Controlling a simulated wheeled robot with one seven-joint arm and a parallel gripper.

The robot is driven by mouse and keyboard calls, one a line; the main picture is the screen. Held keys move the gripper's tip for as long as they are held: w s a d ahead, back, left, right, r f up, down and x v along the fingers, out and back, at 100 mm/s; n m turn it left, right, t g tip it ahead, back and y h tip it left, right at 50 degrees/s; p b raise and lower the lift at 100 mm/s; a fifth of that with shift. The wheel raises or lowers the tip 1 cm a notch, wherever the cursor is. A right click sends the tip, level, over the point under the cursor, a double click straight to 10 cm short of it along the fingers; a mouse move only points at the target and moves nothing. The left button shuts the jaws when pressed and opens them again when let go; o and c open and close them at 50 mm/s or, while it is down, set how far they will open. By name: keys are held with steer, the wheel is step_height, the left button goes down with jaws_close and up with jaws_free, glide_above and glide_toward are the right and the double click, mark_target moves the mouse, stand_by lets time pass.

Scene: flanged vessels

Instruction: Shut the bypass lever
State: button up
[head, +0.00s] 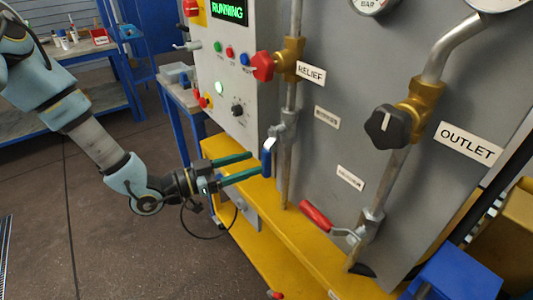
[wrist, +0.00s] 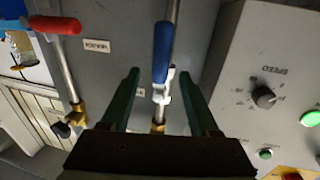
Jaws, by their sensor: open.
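A lever with a blue handle (head: 268,158) hangs down from a valve on the vertical pipe below the RELIEF label, roughly in line with that pipe. A lever with a red handle (head: 317,214) sticks out to the left, across the lower part of the OUTLET pipe. The small labels by the levers are too blurred to read, so I cannot tell which is the bypass. My gripper (head: 254,164) is open, its green fingers pointing at the blue handle. In the wrist view the blue handle (wrist: 162,52) shows between the fingers; contact is not clear. The red handle (wrist: 55,25) is at upper left.
A red knob (head: 262,66) and a black knob (head: 384,127) stand out from the pipes. A control box (head: 225,75) with buttons is left of the blue lever. A yellow base ledge (head: 290,238) runs below. A blue box (head: 465,275) is at lower right. Open floor lies left.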

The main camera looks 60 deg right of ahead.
mark_target(267, 158)
steer(key=shift+p+x, duration=0.75)
steer(key=shift+x, duration=2.05)
steer(key=shift+c, duration=0.4)
jaws_close()
